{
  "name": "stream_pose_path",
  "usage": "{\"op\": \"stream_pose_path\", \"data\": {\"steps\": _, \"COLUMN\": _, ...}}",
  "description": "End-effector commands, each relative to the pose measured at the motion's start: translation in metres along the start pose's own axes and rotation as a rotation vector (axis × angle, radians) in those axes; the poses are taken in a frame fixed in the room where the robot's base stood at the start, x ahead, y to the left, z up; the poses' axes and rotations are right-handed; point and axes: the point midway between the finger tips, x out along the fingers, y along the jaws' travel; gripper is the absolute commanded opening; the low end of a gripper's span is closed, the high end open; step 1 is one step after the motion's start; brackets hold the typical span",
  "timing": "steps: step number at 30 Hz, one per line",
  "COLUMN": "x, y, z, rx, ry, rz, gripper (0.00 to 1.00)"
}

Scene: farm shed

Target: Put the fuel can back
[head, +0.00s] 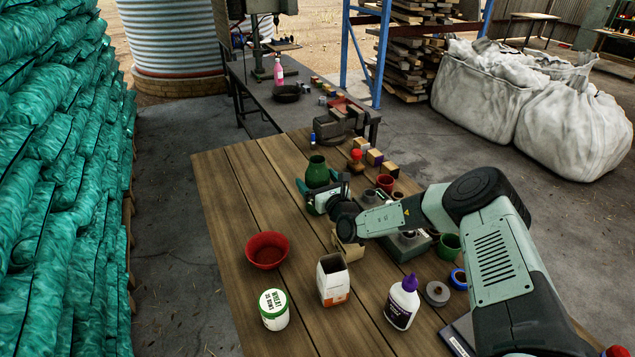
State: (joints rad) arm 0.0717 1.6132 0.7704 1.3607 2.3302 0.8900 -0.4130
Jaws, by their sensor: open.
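My gripper (318,197) is open, low over the wooden table near its middle, with its fingers toward the far left. A dark green vessel (316,167) with an open, flared mouth stands upright right at the fingers; I cannot tell whether they touch it. Its lower part is hidden by my gripper. No thing here is plainly a fuel can, and I cannot tell whether this green vessel is it. A small red-topped container (357,156) stands to the right of it.
On the wooden table (232,185) are a red bowl (267,252), a white-and-green tub (273,309), an open carton (333,281), a purple-capped glue bottle (402,303) and a green cup (449,246). Small blocks (374,157) lie beyond my gripper. The table's left side is clear.

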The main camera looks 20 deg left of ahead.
Motion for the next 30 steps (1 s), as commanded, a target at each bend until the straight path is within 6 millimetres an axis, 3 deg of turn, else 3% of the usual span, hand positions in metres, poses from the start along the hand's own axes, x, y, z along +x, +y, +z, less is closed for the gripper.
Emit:
{"op": "stream_pose_path", "data": {"steps": 12, "x": -0.064, "y": 0.0, "z": -0.002, "rx": 0.001, "ry": 0.004, "rz": 0.0, "gripper": 1.0}}
{"op": "stream_pose_path", "data": {"steps": 22, "x": -0.072, "y": 0.0, "z": 0.002, "rx": -0.007, "ry": -0.001, "rz": 0.007, "gripper": 1.0}}
{"op": "stream_pose_path", "data": {"steps": 26, "x": -0.07, "y": 0.007, "z": 0.031, "rx": -0.085, "ry": -0.035, "rz": 0.084, "gripper": 1.0}}
{"op": "stream_pose_path", "data": {"steps": 30, "x": -0.077, "y": 0.032, "z": 0.099, "rx": -0.293, "ry": -0.103, "rz": 0.291, "gripper": 1.0}}
